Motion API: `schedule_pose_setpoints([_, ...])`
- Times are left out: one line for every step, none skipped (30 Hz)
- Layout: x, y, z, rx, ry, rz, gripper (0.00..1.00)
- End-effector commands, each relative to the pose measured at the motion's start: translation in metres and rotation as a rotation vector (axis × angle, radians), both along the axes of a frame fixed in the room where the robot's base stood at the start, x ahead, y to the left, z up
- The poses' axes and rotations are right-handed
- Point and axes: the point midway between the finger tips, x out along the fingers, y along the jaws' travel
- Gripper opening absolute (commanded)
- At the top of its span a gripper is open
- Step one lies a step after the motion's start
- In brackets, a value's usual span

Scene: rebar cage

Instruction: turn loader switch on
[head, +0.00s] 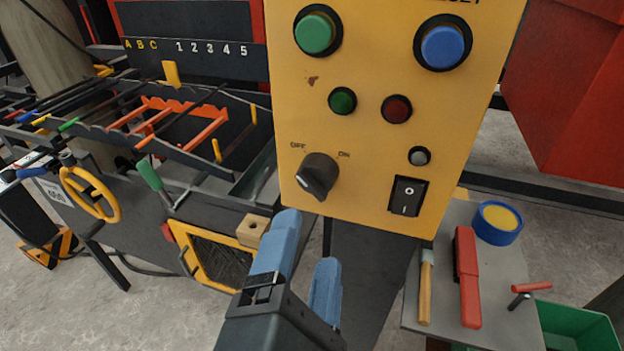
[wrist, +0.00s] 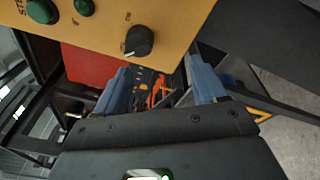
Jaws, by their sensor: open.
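The yellow control panel (head: 375,60) carries a black rotary knob (head: 317,177) at its lower left, with OFF printed at its upper left and ON at its upper right. I cannot tell for sure which mark the knob points to. A black rocker switch (head: 408,196) sits at the panel's lower right. My gripper (head: 308,240) has blue fingers, is open and empty, and is just below the knob in the head view. In the wrist view, the knob (wrist: 139,41) shows beyond and slightly above the gap between my fingers (wrist: 158,68), apart from both.
The panel also has green (head: 316,33) and blue (head: 443,45) buttons and small lamps. A grey tool table (head: 500,285) stands at the right with a red tool (head: 467,275) and a blue tape roll (head: 498,223). A machine with a yellow handwheel (head: 91,194) stands left.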

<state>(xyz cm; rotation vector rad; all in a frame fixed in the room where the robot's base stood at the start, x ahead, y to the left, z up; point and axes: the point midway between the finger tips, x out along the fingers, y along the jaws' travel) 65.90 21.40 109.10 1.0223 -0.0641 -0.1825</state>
Motion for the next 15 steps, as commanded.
schedule_pose_setpoints([-0.002,0.007,0.013,-0.014,-0.012,-0.015,0.7])
schedule_pose_setpoints([-0.003,0.008,0.017,-0.024,-0.016,-0.025,0.7])
schedule_pose_setpoints([-0.004,0.01,0.022,-0.033,-0.019,-0.036,0.7])
schedule_pose_setpoints([-0.005,0.01,0.025,-0.039,-0.021,-0.043,0.7])
schedule_pose_setpoints([-0.005,0.011,0.027,-0.043,-0.022,-0.049,0.7])
schedule_pose_setpoints([-0.005,0.011,0.028,-0.047,-0.023,-0.053,0.7])
schedule_pose_setpoints([-0.004,0.011,0.029,-0.048,-0.023,-0.055,0.7])
schedule_pose_setpoints([-0.002,0.01,0.029,-0.049,-0.023,-0.057,0.7])
schedule_pose_setpoints([0.002,0.009,0.029,-0.05,-0.023,-0.059,0.7])
schedule_pose_setpoints([0.005,0.008,0.029,-0.05,-0.023,-0.059,0.7])
schedule_pose_setpoints([0.009,0.007,0.03,-0.05,-0.023,-0.059,0.7])
schedule_pose_setpoints([0.015,0.006,0.029,-0.05,-0.023,-0.058,0.7])
schedule_pose_setpoints([0.02,0.004,0.029,-0.049,-0.023,-0.059,0.7])
schedule_pose_setpoints([0.025,0.003,0.03,-0.049,-0.023,-0.058,0.7])
schedule_pose_setpoints([0.031,0.002,0.03,-0.049,-0.023,-0.058,0.7])
